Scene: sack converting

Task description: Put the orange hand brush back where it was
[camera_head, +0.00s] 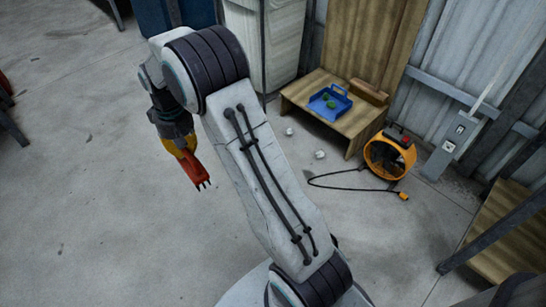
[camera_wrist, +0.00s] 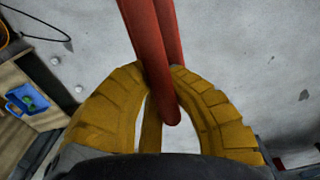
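The orange hand brush (camera_head: 194,168), reddish orange with dark bristle tufts at its lower end, hangs tilted in the air over bare floor, left of centre in the head view. My gripper (camera_head: 186,148) has its yellow fingers closed around the brush's upper part. In the wrist view my gripper (camera_wrist: 162,80) shows two curved yellow fingers on either side of the red handle (camera_wrist: 148,35), which runs up out of the picture. The bristles do not show in the wrist view.
A low wooden bench (camera_head: 352,122) by the wall holds a blue dustpan-like tray (camera_head: 322,105) with green balls and a brown block (camera_head: 369,91). White crumpled balls (camera_head: 319,154) and an orange fan (camera_head: 377,158) with a cable lie on the floor.

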